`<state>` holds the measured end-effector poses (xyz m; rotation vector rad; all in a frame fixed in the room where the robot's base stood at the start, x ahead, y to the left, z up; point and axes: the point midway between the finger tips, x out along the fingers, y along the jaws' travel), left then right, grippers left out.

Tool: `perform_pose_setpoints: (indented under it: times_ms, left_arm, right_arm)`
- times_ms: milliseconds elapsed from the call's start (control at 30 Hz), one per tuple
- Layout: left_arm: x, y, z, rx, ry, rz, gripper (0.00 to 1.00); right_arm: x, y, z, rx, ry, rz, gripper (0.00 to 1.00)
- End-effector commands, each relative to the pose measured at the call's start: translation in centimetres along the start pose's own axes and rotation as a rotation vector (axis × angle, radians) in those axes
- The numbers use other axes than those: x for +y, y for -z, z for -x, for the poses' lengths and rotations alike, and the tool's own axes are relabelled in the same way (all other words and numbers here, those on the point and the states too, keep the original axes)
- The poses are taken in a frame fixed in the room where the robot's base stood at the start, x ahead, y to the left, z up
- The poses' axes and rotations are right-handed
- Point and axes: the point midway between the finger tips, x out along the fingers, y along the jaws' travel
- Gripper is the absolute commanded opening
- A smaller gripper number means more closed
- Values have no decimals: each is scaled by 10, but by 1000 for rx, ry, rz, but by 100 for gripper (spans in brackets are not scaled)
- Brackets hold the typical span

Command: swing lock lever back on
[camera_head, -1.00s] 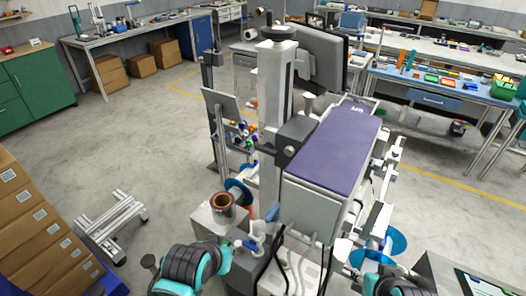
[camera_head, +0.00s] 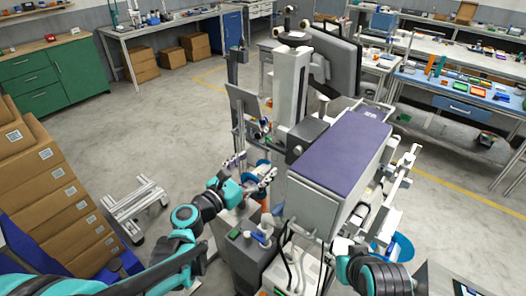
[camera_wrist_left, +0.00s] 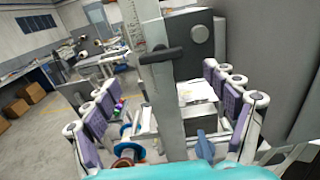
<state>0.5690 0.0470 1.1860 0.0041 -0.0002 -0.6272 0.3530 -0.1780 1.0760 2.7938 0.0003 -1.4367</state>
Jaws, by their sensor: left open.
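In the left wrist view a black T-shaped lever (camera_wrist_left: 160,53) sticks out from the pale upright column (camera_wrist_left: 165,90), beside a dark grey block with a round knob (camera_wrist_left: 199,33). I take this as the lock lever; in the head view I cannot make it out. The column (camera_head: 291,85) also stands mid-picture in the head view. My left gripper (camera_head: 250,169) is in front of the column's lower part. In its wrist view the purple-padded fingers (camera_wrist_left: 165,112) are spread wide, with nothing held; the lever is beyond and above them. Only my right arm shows, at bottom right; its gripper is hidden.
A purple-topped machine body (camera_head: 346,150) stands right of the column, with a dark monitor (camera_head: 335,60) behind. A blue-handled part (camera_head: 266,219) sits below the gripper. Blue reels (camera_wrist_left: 130,131) are low left in the wrist view. Open floor (camera_head: 110,125) lies left.

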Motion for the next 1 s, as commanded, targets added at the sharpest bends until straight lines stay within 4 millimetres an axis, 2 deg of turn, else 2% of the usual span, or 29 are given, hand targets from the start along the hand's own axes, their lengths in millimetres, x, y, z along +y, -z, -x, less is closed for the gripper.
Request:
perform_pose_setpoints:
  times_ms: [433,600,833,867,1000]
  left_arm:
    - [-1,1,-65,-1,2,5,85]
    - [-1,0,-75,-1,2,4,85]
    - [-1,0,-76,-1,1,4,85]
    - [-1,0,-76,-1,1,4,80]
    - [-1,0,-76,-1,1,4,43]
  right_arm:
    - [0,-7,-9,0,0,0,40]
    - [0,-7,-10,0,0,0,40]
    - [0,-7,-10,0,0,0,40]
    - [0,-7,-10,0,0,0,40]
    - [0,-7,-10,0,0,0,40]
